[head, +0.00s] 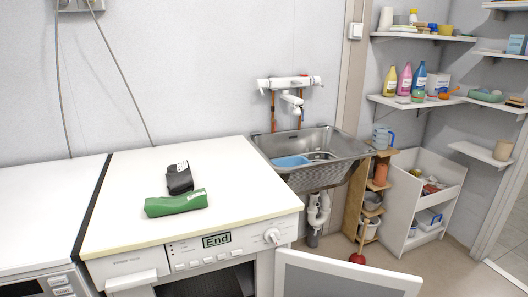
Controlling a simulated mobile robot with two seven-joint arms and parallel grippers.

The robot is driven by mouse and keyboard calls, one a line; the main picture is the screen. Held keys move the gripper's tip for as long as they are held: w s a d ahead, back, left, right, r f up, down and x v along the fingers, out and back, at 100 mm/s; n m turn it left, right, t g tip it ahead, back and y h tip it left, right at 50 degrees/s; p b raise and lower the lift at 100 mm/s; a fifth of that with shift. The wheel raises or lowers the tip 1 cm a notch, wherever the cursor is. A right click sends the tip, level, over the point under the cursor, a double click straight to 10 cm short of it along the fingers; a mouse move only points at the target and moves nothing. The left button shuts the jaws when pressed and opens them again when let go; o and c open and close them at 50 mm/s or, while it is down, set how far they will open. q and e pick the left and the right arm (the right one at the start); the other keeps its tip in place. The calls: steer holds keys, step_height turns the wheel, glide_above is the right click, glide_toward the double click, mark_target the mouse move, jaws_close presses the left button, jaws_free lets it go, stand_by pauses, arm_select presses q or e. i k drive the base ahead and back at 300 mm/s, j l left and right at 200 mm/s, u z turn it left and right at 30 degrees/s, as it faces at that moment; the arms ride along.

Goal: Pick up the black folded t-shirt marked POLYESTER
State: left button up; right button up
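A black folded cloth bundle (179,178) with a small pale label lies on the white top of the washing machine (235,170). The label is too small to read. A green folded cloth bundle (176,203), also with a pale label, lies just in front of it, close against or touching it. Neither of my grippers is in view.
A second white machine (40,215) stands at the left, past a dark gap. A metal sink (340,145) with a blue item (291,161) is at the right. The machine's door (345,277) stands open at the front. Shelves with bottles (405,80) fill the right corner.

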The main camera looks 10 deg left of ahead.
mark_target(180, 180)
steer(key=i+l, duration=0.2)
steer(key=i, duration=0.2)
steer(key=u, duration=1.3)
